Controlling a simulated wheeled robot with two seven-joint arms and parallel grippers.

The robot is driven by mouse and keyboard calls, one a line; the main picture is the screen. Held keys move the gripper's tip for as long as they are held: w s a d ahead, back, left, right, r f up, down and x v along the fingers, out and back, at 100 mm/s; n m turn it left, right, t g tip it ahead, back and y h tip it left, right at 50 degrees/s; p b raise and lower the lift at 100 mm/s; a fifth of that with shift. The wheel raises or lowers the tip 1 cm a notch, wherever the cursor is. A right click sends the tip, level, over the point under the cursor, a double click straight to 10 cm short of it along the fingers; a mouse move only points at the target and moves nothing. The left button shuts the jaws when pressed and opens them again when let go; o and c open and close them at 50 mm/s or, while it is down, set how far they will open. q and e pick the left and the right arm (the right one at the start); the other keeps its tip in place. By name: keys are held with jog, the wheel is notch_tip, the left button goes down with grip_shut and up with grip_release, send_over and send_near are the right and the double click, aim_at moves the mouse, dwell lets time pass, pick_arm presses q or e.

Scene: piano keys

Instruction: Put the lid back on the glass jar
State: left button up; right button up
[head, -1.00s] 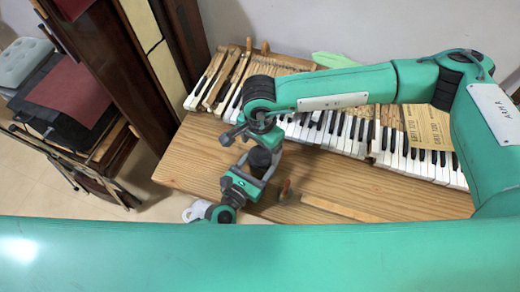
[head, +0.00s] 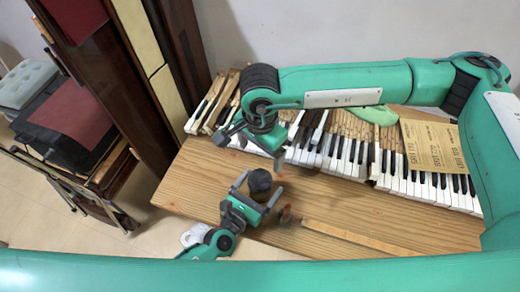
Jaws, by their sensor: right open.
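A small dark rounded object (head: 260,181), perhaps the jar or its lid, stands on the wooden board (head: 360,212). I cannot make out clear glass or a separate lid. My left gripper (head: 261,182) is low over the board with its fingers apart on either side of the dark object; it seems open, with slight gaps. My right gripper (head: 250,150) is open and empty, above and behind the dark object, with its fingers pointing down.
Piano keys (head: 345,155) run along the back of the board. A brown printed sheet (head: 433,147) and a green cloth (head: 374,115) lie on them. A wooden strip (head: 355,237) and a small reddish-brown item (head: 286,214) lie on the front. A dark wooden cabinet (head: 150,120) stands left.

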pick_arm(q)
jog(key=b+v, duration=0.4)
jog(key=v, duration=0.8)
jog(key=shift+s+a+f, duration=0.1)
jog(key=shift+s+f, duration=0.05)
jog(key=shift+s, duration=0.2)
pick_arm(e)
notch_tip(320, 180, down, 4)
jog(key=shift+f, duration=0.1)
pick_arm(q)
jog(key=shift+s+a, duration=0.3)
jog(key=shift+s, duration=0.2)
pick_arm(e)
jog(key=shift+f, duration=0.1)
